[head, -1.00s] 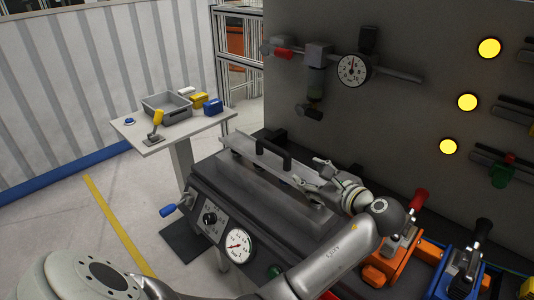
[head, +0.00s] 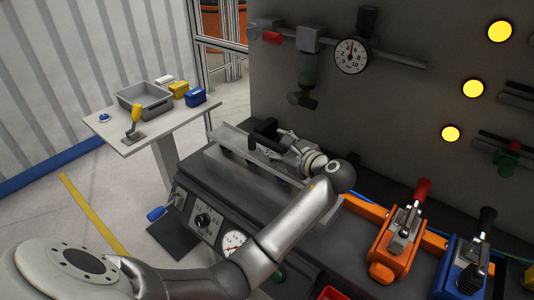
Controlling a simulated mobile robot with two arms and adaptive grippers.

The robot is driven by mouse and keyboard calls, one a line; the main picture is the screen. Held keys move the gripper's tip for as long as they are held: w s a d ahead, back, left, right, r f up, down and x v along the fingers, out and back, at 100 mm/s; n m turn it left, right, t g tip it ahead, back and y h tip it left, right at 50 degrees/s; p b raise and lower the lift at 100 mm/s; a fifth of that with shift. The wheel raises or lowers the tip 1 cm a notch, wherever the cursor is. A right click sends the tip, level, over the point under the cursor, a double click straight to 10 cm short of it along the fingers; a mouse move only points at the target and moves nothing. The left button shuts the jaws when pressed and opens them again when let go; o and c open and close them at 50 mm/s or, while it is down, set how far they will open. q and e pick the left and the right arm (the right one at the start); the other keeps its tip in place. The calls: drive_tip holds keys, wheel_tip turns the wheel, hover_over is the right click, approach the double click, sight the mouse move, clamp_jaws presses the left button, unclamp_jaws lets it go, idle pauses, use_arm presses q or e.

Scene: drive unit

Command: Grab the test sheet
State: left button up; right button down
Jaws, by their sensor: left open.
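A long grey metal strip (head: 228,138) with a black arched handle (head: 258,134) lies along the dark bench unit. I take it to be the test sheet, as no other sheet is clear to me. My left gripper (head: 279,144) is open and low over the strip, pointing left. Its fingers are close to the right part of the handle and partly overlap it. I cannot tell whether they touch it. My right gripper is not in view.
A white side table (head: 105,126) holds a grey bin (head: 143,102). Orange (head: 393,250) and blue (head: 463,259) clamps stand right. A grey wall (head: 420,110) rises behind.

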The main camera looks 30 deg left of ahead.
sight(270, 144)
use_arm(q)
drive_tip(key=x, duration=0.3)
drive_tip(key=shift+s+a+p, duration=0.15)
drive_tip(key=shift+a+p, duration=0.25)
drive_tip(key=shift+a, duration=0.05)
drive_tip(key=shift+w+a+f, duration=0.2)
drive_tip(key=shift+a+f, duration=0.1)
drive_tip(key=shift+a, duration=0.15)
drive_tip(key=shift+d, duration=0.1)
drive_tip(key=c, duration=0.4)
clamp_jaws()
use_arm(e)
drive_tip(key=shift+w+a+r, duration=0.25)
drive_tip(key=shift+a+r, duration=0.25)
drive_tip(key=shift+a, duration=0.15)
use_arm(q)
drive_tip(key=shift+r, duration=0.1)
